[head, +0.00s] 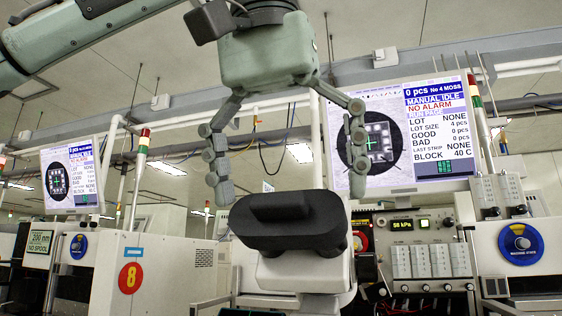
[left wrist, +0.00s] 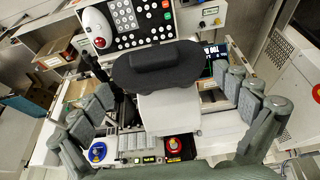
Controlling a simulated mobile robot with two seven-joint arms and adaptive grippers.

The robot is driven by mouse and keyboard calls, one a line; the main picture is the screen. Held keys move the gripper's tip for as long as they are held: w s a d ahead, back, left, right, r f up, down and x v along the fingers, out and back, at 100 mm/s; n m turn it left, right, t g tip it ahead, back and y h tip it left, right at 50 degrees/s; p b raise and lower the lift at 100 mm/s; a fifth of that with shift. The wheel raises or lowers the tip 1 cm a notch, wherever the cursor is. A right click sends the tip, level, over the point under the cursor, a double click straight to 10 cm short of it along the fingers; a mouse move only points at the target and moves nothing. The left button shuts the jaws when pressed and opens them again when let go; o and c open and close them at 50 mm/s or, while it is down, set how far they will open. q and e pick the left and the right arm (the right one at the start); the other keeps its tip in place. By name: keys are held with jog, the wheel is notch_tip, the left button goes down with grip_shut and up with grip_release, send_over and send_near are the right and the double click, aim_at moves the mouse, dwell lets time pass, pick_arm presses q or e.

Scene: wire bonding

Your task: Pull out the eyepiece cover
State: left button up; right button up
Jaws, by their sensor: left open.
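The black eyepiece cover (head: 290,238) sits on the front of the white microscope head (head: 305,271). It is a wide rounded piece with a raised block-shaped grip (head: 282,207) on it. My left gripper (head: 290,188) is open above the cover, its fingers pointing down and spread wider than the grip. In the left wrist view the cover (left wrist: 158,76) lies between the two spread fingers of my left gripper (left wrist: 172,92), without visible contact. The cover hides the eyepieces. My right gripper is not in view.
A monitor (head: 345,110) stands behind the gripper's right finger. A control panel (head: 415,250) with knobs is right of the microscope. In the left wrist view a keypad panel (left wrist: 130,25) and a white trackball device (left wrist: 97,27) lie beyond the cover.

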aim_at(275, 201)
pick_arm(q)
jog(key=shift+x, duration=0.85)
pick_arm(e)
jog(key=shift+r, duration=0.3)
pick_arm(q)
jog(key=c, duration=0.8)
jog(key=shift+c, duration=0.2)
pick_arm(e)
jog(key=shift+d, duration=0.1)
pick_arm(q)
jog(key=shift+r, duration=0.1)
jog(key=shift+s+a+r+p, duration=0.15)
jog(key=shift+s+a+r, duration=0.15)
jog(key=shift+s, duration=0.4)
jog(key=shift+s+a+r+p, duration=0.15)
jog(key=shift+s+r, duration=0.15)
jog(key=shift+s, duration=0.45)
jog(key=shift+s+a+r+p, duration=0.15)
jog(key=shift+s+a+r, duration=0.15)
jog(key=shift+s, duration=0.4)
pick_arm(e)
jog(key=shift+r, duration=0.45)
